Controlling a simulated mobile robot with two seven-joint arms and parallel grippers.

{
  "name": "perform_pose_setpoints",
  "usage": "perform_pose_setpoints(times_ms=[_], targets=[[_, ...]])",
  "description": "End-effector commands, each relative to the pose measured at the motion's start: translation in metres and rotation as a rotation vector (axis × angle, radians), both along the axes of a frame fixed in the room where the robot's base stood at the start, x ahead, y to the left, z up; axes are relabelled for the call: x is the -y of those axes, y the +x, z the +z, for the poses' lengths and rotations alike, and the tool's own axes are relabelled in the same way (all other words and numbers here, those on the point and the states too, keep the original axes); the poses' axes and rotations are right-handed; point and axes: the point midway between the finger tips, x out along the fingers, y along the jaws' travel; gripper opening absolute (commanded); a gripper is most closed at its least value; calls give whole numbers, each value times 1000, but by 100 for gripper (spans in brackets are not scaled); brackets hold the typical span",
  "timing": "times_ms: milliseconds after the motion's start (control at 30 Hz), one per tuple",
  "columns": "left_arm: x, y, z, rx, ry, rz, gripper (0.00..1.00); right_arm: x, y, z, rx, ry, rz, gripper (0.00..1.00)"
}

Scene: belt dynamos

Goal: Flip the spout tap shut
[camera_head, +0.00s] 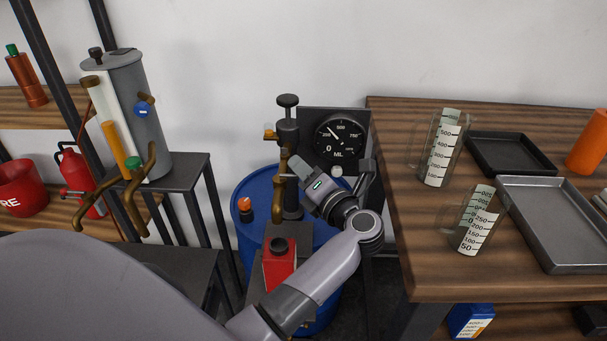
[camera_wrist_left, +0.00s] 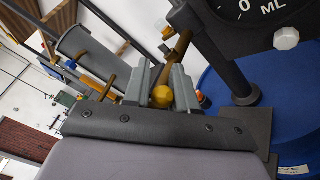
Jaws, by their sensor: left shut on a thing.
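The pump (camera_head: 288,130) stands on the blue drum (camera_head: 250,190), with a brass spout (camera_head: 282,162) on its left side. My left gripper (camera_head: 293,172) is at the spout, reaching in from the right. In the left wrist view its two fingers (camera_wrist_left: 165,80) are closed around the spout tap, whose yellow rounded end (camera_wrist_left: 162,96) shows between them. The brown spout pipe (camera_wrist_left: 178,48) rises just beyond the fingers. The fingers hide much of the tap, so I cannot tell its exact angle. My right gripper is out of view.
A dial gauge (camera_head: 339,138) marked ML stands right behind the pump. A red can (camera_head: 279,265) sits in front of the drum. A wooden table (camera_head: 420,225) with measuring jugs (camera_head: 439,150) and trays is at the right. A grey tank (camera_head: 145,110) stands at the left.

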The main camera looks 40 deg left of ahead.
Motion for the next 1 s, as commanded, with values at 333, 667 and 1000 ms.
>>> perform_pose_setpoints(times_ms=[333,667,1000], targets=[[0,-1,-4,-7,-8,2,29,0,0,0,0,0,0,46],[0,0,-2,-3,-2,1,50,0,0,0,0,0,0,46],[2,0,-1,-2,-1,1,50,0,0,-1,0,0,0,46]])
